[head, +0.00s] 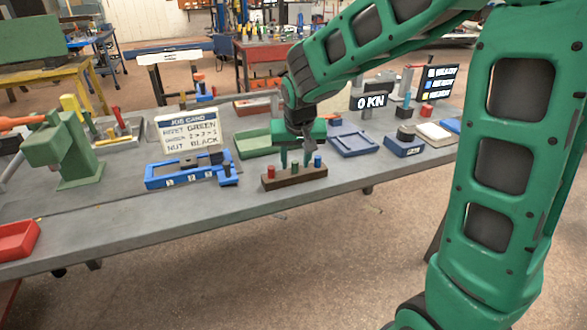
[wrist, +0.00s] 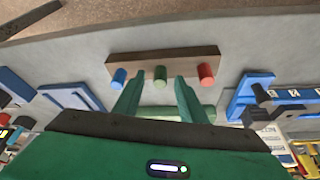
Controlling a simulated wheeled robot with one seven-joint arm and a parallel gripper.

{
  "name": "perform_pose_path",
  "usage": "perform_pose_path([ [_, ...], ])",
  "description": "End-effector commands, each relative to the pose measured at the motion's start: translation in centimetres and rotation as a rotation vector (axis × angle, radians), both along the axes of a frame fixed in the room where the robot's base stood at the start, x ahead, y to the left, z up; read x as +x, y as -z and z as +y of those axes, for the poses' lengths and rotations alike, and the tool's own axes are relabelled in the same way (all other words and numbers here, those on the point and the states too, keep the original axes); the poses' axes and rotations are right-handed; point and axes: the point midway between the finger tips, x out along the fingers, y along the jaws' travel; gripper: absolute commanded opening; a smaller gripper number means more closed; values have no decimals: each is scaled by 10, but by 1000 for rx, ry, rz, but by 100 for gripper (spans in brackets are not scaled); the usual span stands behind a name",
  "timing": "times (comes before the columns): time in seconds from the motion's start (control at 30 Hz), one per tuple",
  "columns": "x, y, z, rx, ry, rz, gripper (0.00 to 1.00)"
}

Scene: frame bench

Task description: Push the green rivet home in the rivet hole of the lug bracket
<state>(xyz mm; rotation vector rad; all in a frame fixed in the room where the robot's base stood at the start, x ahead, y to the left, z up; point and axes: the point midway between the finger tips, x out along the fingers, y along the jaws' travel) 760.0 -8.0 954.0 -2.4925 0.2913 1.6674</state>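A brown block (head: 280,180) near the front edge of the bench holds a red rivet (head: 271,171), a green rivet (head: 295,169) and a blue rivet (head: 318,162) upright in a row. My gripper (head: 295,160) is above the block with its fingers pointing down and apart. In the wrist view my gripper (wrist: 158,88) is open, and the green rivet (wrist: 160,76) shows in line with the gap between the fingertips. I cannot make out the rivet hole.
A job card (head: 189,133) reading "RIVET GREEN" stands behind the blue frame. A green tray (head: 256,145) is behind the block, and a blue tray (head: 353,145) is to the right. A green press-like stand (head: 72,155) is at the left. Bare bench lies in front of the frame.

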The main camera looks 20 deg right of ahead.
Motion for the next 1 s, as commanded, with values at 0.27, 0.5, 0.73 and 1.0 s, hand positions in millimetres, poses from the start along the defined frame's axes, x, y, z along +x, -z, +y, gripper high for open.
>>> perform_pose_path([
  [0.27, 0, 1, 0, 0, 0, 0, 26],
  [0.5, 0, 1, 0, 0, 0, 0, 0],
  [0.73, 0, -1, 0, 0, 0, -1, 0],
  [1.0, 1, -26, 0, 0, 1, -4, 0],
])
